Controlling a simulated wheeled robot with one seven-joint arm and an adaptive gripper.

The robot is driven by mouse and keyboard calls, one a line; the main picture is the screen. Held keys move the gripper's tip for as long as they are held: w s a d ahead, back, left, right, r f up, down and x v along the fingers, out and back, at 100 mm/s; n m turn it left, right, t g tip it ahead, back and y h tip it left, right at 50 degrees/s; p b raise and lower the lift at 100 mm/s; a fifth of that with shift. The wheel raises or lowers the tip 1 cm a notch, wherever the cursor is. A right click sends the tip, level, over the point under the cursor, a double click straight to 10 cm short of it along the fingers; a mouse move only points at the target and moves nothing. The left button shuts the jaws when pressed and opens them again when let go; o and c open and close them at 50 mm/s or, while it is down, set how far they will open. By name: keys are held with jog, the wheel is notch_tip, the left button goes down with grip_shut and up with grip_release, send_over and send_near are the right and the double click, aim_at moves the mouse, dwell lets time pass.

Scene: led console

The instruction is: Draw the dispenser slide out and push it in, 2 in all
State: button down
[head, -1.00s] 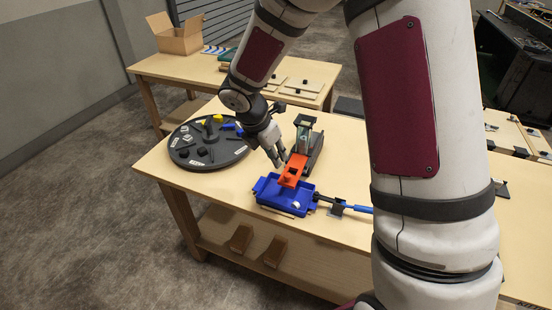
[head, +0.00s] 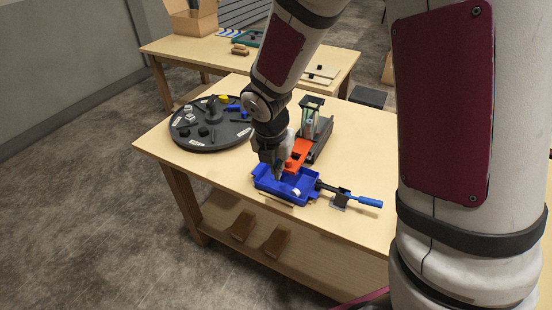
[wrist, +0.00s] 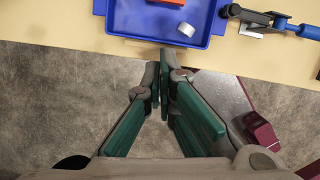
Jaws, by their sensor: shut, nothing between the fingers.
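The dispenser (head: 312,128) is a dark base with an upright clear-fronted magazine, standing on the table. Its orange slide (head: 299,151) sticks out toward the blue tray (head: 309,186); its edge also shows at the top of the wrist view (wrist: 166,2). A small white round piece (head: 296,191) lies in the tray; in the wrist view it is a silvery short cylinder (wrist: 186,29). My gripper (head: 278,175) is shut and empty, pointing down by the slide's front end at the tray. In the wrist view its fingertips (wrist: 161,62) lie near the tray's edge. Contact cannot be told.
A dark round turntable (head: 210,124) with several small parts stands at the left. A blue-handled tool (head: 362,201) on a small stand is right of the tray. The table's front edge (head: 226,186) is close. A second table (head: 190,48) stands behind.

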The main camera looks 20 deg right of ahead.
aim_at(299, 150)
jog(key=w+d+f, duration=0.3)
jog(key=w+f, duration=0.1)
jog(key=shift+f, duration=0.15)
dwell(0.4)
jog(key=w+d, duration=0.8)
jog(key=shift+w+b, duration=0.15)
jog(key=shift+b, duration=0.15)
